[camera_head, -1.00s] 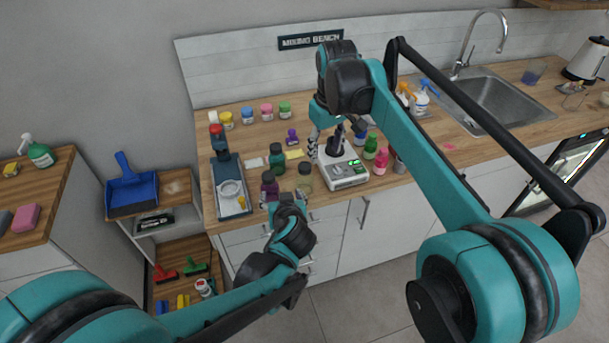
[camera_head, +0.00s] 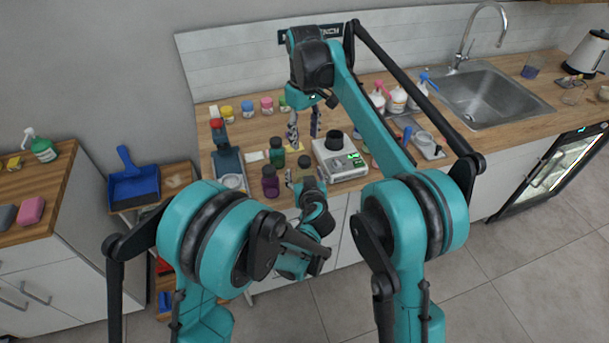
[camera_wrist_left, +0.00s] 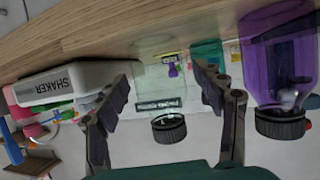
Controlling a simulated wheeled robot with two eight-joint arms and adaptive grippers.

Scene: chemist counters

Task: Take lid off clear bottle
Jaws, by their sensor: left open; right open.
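The clear bottle (camera_head: 304,174) with a black lid (camera_head: 304,161) stands at the counter's front edge, left of the shaker. In the left wrist view the clear bottle (camera_wrist_left: 160,85) looks upside down, its ribbed black lid (camera_wrist_left: 168,129) towards the bottom. My left gripper (camera_head: 305,183) is open at the front of the bottle. In the wrist view, the bottle shows between the open fingers of the left gripper (camera_wrist_left: 163,88), with gaps on both sides. My right gripper (camera_head: 304,132) is open and empty, pointing down above the counter behind the bottle.
A purple bottle (camera_head: 270,187) stands close left of the clear bottle; a teal bottle (camera_head: 277,157) is behind. The white shaker (camera_head: 340,165) is close right, a black round part on top. Several small coloured jars (camera_head: 248,110) line the back. The sink (camera_head: 490,95) is far right.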

